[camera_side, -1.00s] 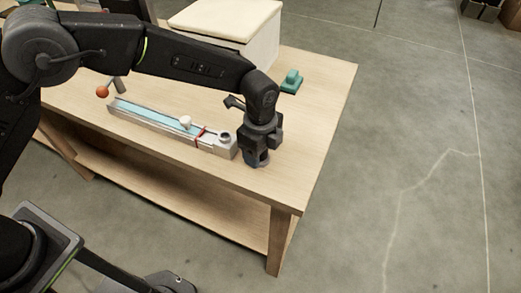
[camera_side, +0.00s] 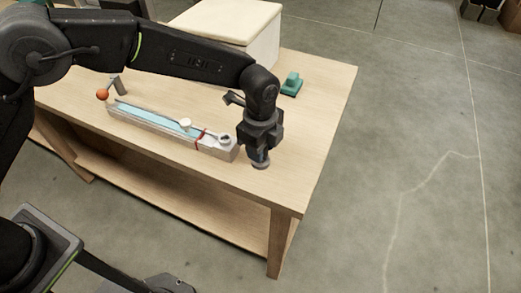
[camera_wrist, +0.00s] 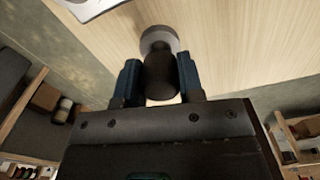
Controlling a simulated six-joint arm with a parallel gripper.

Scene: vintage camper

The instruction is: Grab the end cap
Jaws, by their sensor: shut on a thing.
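The end cap (camera_wrist: 160,75) has a dark rounded knob on a grey round flange (camera_wrist: 158,38). In the wrist view the blue fingers of my gripper (camera_wrist: 158,82) are on both sides of the dark knob, shut on it. The flange sticks out past the fingertips. In the side view my gripper (camera_side: 260,155) points down near the table's front right, and the grey flange shows just below it. I cannot tell whether the flange touches the table.
A long grey trough (camera_side: 168,130) with a blue strip, a white knob and a red band lies left of my gripper, its round end close by. A teal block (camera_side: 291,84) and a white padded box (camera_side: 228,30) stand behind. The wooden table's (camera_side: 318,130) right edge is near.

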